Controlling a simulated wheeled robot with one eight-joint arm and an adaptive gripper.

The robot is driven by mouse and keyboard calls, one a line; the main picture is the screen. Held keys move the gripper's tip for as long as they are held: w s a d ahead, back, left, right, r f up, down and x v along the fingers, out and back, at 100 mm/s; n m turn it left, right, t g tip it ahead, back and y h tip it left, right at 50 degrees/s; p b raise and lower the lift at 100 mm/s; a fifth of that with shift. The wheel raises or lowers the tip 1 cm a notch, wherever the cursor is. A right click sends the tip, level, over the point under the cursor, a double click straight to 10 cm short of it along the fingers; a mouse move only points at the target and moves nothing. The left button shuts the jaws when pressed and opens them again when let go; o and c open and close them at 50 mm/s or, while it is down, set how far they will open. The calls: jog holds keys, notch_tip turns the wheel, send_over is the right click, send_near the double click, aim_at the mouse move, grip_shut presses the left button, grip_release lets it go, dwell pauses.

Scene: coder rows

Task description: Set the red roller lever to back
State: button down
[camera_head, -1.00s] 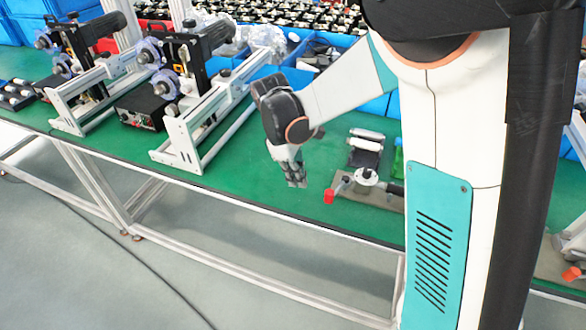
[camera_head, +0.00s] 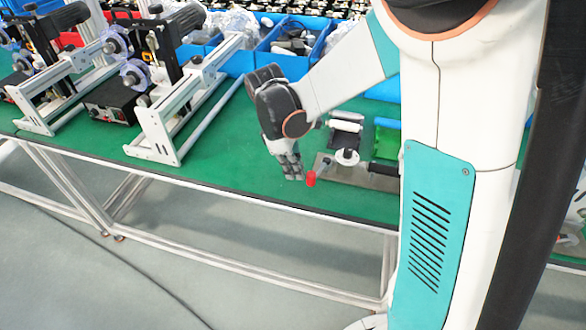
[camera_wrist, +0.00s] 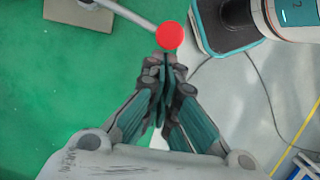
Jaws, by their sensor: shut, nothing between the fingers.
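The red roller lever's red knob (camera_head: 311,179) shows in the head view at the front left corner of a grey base plate (camera_head: 352,176), close to the table's front edge. A round white disc (camera_head: 346,157) sits on the plate behind the knob. My gripper (camera_head: 296,177) points down just left of the knob, its fingers shut and empty. In the wrist view the red knob (camera_wrist: 170,35) lies just beyond the closed fingertips (camera_wrist: 167,58). I cannot tell whether they touch.
A small device with a white roller (camera_head: 345,125) and a green block (camera_head: 387,138) stand behind the plate. A grey metal frame (camera_head: 160,125) stands to the left. Blue bins (camera_head: 290,45) line the back. The green table (camera_head: 220,165) is clear left of my gripper.

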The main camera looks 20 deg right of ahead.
jog(key=shift+s+d, duration=0.1)
jog(key=shift+s, duration=0.2)
jog(key=shift+s+n, duration=0.15)
jog(key=shift+n, duration=0.25)
jog(key=s+d+n+t+p, duration=0.1)
jog(key=s+d+n, duration=0.5)
jog(key=shift+n+t+h, duration=0.3)
jog(key=shift+n+t, duration=0.1)
jog(key=shift+s+d, duration=0.1)
jog(key=shift+s, duration=0.05)
dwell(0.5)
